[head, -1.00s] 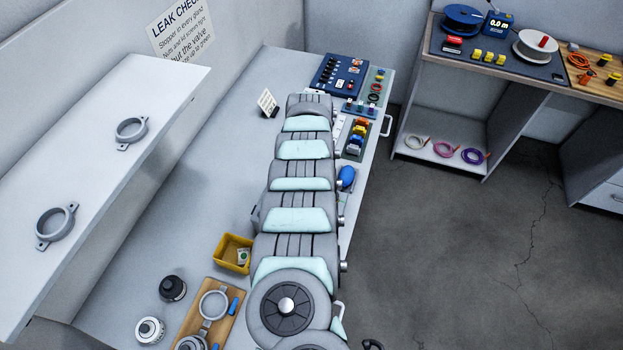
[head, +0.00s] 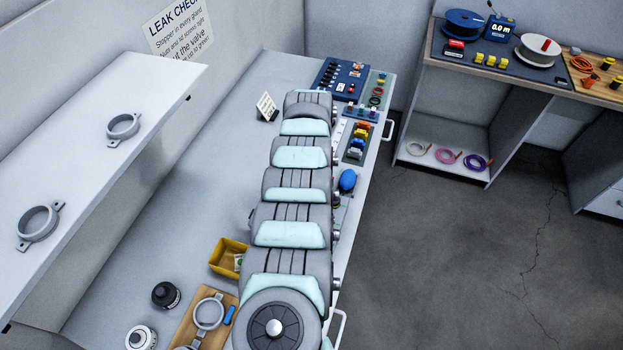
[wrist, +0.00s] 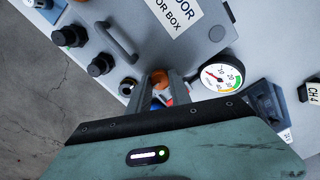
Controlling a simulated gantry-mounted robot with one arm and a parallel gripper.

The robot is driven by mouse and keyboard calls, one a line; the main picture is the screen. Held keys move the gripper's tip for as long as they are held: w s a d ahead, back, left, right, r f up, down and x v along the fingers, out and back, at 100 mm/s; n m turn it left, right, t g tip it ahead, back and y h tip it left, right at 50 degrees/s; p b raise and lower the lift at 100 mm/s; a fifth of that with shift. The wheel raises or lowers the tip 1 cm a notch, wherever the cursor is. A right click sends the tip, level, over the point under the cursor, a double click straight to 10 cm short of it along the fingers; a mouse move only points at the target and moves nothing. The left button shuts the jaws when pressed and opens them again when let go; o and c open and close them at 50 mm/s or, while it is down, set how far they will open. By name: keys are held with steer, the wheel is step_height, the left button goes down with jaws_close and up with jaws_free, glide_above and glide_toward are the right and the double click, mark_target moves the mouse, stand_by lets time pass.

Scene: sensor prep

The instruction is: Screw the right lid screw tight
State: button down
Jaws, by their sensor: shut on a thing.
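In the wrist view, my gripper (wrist: 166,98) is shut on a small blue-and-red object (wrist: 160,102), mostly hidden between the fingers; I cannot tell whether it is a tool. An orange-brown round part (wrist: 158,78) shows at the fingertips, and contact with it is unclear. The grey sensor box (wrist: 180,55) lies below, with a white label (wrist: 172,14) and a dark handle (wrist: 118,42). A small dark dot (wrist: 216,33) on the lid may be a screw. I cannot make out the right lid screw for certain. In the head view my arm hides the gripper and the box.
A pressure gauge (wrist: 222,77) is close to the right of my fingers. Black glands (wrist: 70,37) line the box's left edge. In the head view, a yellow bin (head: 228,257) and a wooden board (head: 190,325) are left of my arm.

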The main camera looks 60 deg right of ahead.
stand_by(0.3)
steer(key=c, duration=1.2)
jaws_free()
steer(key=shift+o, duration=0.2)
step_height(320, 180, up, 11)
steer(key=shift+f, duration=0.1)
